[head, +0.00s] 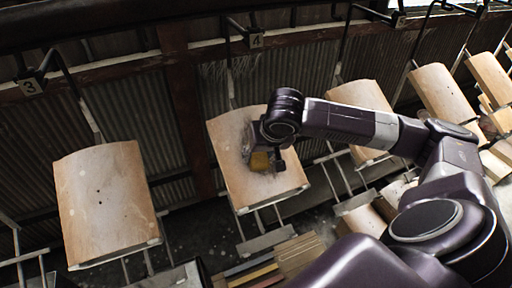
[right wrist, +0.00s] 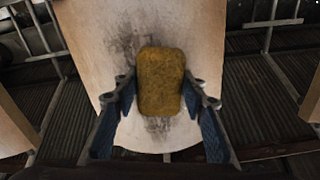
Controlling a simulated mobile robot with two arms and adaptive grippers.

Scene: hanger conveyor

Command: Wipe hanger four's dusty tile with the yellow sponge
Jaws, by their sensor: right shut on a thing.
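Hanger four's tile (head: 232,136) is a curved, pale wooden-looking panel hanging under the "4" plate (head: 256,41) in the head view. Dark dust smudges show on the tile (right wrist: 95,25) in the right wrist view, above and below the sponge. My right gripper (head: 265,158) is over the middle of this tile. It is shut on the yellow sponge (right wrist: 161,82), whose sides lie between the two fingers. The sponge is at the tile's face; I cannot tell whether it touches. In the head view the sponge (head: 260,161) is partly hidden by the gripper. My left gripper is not in view.
Hanger three's tile (head: 104,204) hangs to the left under the "3" plate (head: 30,86). More tiles (head: 361,98) hang to the right, behind my right arm. Stacked boards (head: 298,254) lie below, and metal frame rails (head: 20,258) stand at lower left.

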